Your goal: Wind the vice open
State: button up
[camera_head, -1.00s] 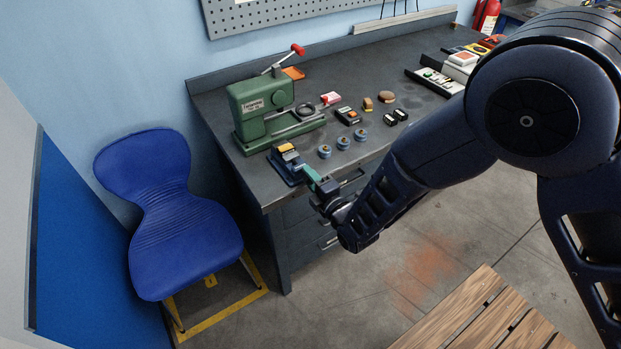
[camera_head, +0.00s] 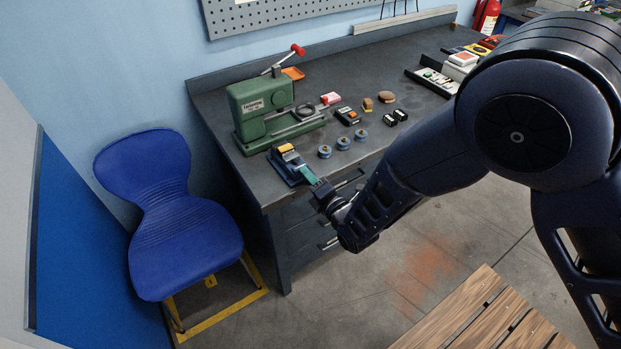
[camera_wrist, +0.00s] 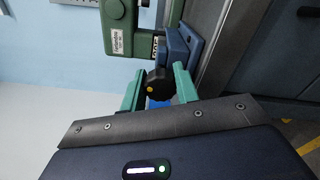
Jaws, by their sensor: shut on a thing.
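The small blue vice (camera_head: 284,168) stands at the near left corner of the bench. Its blue body also shows in the wrist view (camera_wrist: 180,45), with a round black knob (camera_wrist: 159,84) bearing a yellow dot on its near end. My gripper (camera_head: 309,176) is at the front end of the vice. In the wrist view its two teal fingers (camera_wrist: 158,88) stand on either side of the knob and are shut on it. A yellow-orange block (camera_head: 286,148) sits at the vice's top. The gap between the vice jaws is too small to make out.
A green press (camera_head: 262,110) with a red-tipped lever stands behind the vice. Several blue-rimmed discs (camera_head: 343,143) and small parts lie to the right on the bench (camera_head: 225,150). A blue chair (camera_head: 185,215) is left of the bench.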

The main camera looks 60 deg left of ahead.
jog(key=o, duration=1)
jog(key=shift+c, duration=0.2)
jog(key=shift+d, duration=0.15)
jog(key=d, duration=1)
jog(key=shift+d, duration=0.25)
